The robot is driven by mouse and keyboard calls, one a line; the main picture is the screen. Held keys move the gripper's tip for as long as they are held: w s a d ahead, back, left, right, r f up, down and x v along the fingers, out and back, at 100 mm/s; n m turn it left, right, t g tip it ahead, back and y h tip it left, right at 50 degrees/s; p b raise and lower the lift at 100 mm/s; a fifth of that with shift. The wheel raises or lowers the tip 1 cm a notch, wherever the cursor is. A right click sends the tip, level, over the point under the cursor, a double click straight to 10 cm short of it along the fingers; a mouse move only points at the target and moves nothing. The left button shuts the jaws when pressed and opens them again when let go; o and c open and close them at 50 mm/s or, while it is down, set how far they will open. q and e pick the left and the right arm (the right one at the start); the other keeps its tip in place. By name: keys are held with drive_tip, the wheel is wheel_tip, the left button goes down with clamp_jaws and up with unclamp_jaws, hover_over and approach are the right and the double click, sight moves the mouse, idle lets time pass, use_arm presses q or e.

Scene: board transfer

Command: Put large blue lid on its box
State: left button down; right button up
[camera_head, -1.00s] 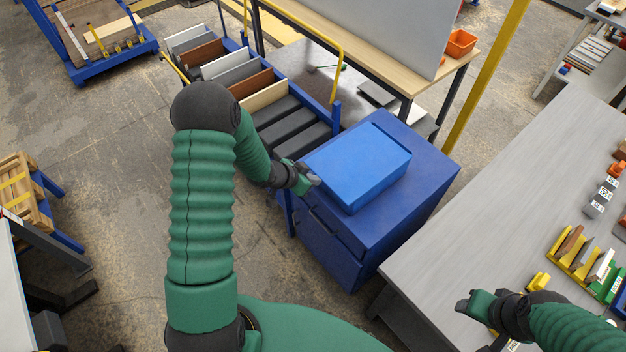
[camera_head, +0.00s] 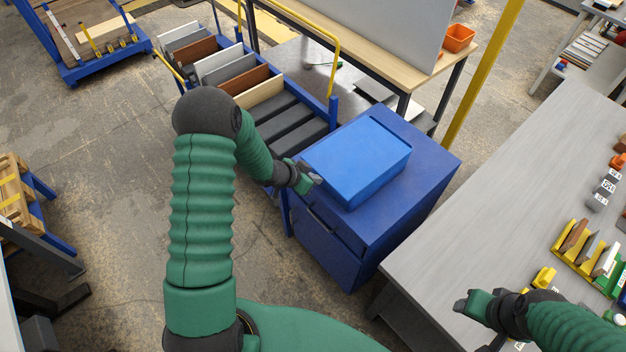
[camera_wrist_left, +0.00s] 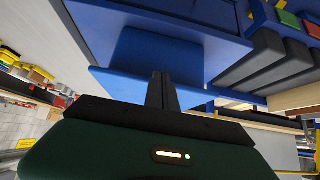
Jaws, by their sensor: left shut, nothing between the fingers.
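A large light-blue lid (camera_head: 358,158) lies flat on its blue box (camera_head: 385,190), on top of a dark blue cabinet (camera_head: 425,185). Lid and box look almost like one block from the head, so I cannot tell whether the lid is fully seated. In the left wrist view the lid's bright edge (camera_wrist_left: 110,84) shows in front of the darker box side (camera_wrist_left: 150,50). My left gripper (camera_head: 314,179) is shut and empty at the lid's left edge; whether it touches is unclear. My right gripper (camera_head: 462,303) is over the grey table, its fingers too small to judge.
A grey table (camera_head: 500,200) stands right of the cabinet with a yellow rack (camera_head: 572,255) and small parts on it. A blue cart with boards (camera_head: 230,70) stands behind left of the cabinet. A yellow post (camera_head: 485,75) rises behind. The floor at left is mostly open.

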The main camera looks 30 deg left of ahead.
use_arm(q)
drive_tip(key=shift+w+d+p, duration=0.2)
drive_tip(key=shift+w+d, duration=0.05)
drive_tip(key=shift+w, duration=0.4)
drive_tip(key=shift+w+d+p, duration=0.2)
drive_tip(key=shift+w+d, duration=0.1)
drive_tip(key=shift+w, duration=0.4)
drive_tip(key=shift+w+d+p, duration=0.2)
drive_tip(key=shift+w+d, duration=0.05)
drive_tip(key=shift+w, duration=0.4)
drive_tip(key=shift+s, duration=1.2)
wheel_tip(320, 180, up, 7)
drive_tip(key=p, duration=0.7)
hover_over(328, 173)
drive_tip(key=s+a, duration=0.1)
drive_tip(key=s, duration=0.3)
drive_tip(key=shift+w+a, duration=0.15)
drive_tip(key=shift+w, duration=0.1)
